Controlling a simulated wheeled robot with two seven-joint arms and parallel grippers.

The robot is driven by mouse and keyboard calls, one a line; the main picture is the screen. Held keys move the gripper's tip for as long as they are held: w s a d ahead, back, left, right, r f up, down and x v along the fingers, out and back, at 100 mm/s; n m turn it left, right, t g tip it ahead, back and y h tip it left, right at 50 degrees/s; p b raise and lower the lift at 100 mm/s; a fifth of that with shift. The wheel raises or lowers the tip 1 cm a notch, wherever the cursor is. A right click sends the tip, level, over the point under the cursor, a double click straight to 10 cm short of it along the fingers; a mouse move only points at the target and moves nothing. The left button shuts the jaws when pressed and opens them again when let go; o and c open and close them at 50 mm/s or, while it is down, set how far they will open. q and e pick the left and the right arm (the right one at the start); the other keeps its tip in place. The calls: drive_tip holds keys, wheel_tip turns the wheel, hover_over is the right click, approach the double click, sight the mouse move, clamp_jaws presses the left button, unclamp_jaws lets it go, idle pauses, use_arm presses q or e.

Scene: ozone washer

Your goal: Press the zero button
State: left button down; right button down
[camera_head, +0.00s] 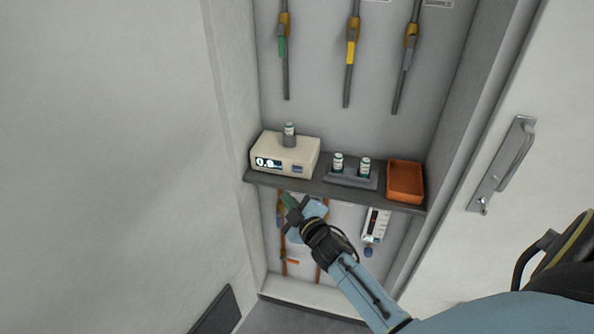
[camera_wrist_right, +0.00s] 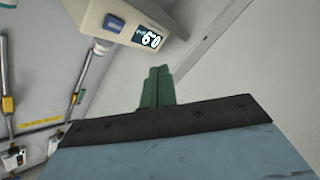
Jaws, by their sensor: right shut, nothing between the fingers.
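The cream meter (camera_head: 284,155) stands on the left of the dark shelf, with a lit display (camera_head: 267,163) reading about 0.9. A small blue button (camera_head: 297,169) is on its front, right of the display; I take this as the zero button. In the right wrist view the meter (camera_wrist_right: 95,15) appears upside down at the top, with the button (camera_wrist_right: 112,23) left of the display (camera_wrist_right: 147,40). My right gripper (camera_head: 289,201) has green fingers, shut and empty, below the meter's front and apart from the button. The fingers also show in the wrist view (camera_wrist_right: 158,85). My left gripper is out of view.
A grey-capped vial (camera_head: 289,138) stands on the meter. A rack (camera_head: 350,179) with two vials and an orange tray (camera_head: 405,182) sit to its right on the shelf (camera_head: 320,188). Pipes with valves hang above and below. A door handle (camera_head: 506,165) is at the right.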

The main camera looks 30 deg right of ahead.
sight(297, 169)
drive_tip(key=w+d+b, duration=0.1)
drive_tip(key=w+d, duration=0.1)
drive_tip(key=d, duration=0.1)
drive_tip(key=w+d, duration=0.3)
drive_tip(key=shift+w+d+b, duration=0.1)
drive_tip(key=shift+b, duration=0.3)
drive_tip(key=shift+w+d, duration=0.1)
idle(1.7)
drive_tip(key=shift+w+d, duration=0.15)
drive_tip(key=shift+d, duration=0.05)
drive_tip(key=shift+w+d, duration=0.25)
drive_tip(key=shift+d, duration=0.05)
idle(1.0)
drive_tip(key=shift+s+a, duration=0.55)
drive_tip(key=shift+a, duration=0.05)
